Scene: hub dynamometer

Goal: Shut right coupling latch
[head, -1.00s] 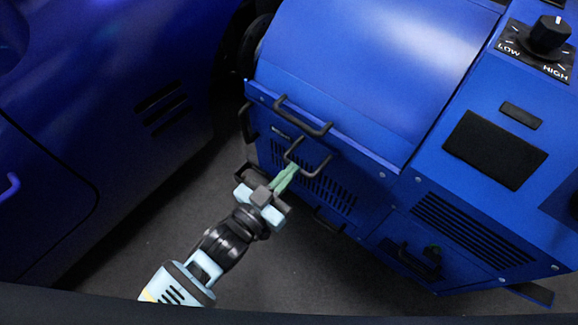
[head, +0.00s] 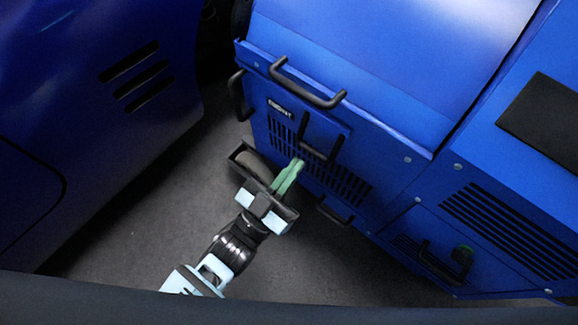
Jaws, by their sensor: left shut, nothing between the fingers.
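The blue dynamometer unit (head: 390,70) fills the right side of the head view. My right gripper is not in view.
Another black handle (head: 305,90) is above, on the cover's edge. More black handles are at the left side (head: 238,97) and lower right (head: 445,265). A blue car body (head: 90,130) stands at left. Dark floor (head: 150,215) lies open between.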

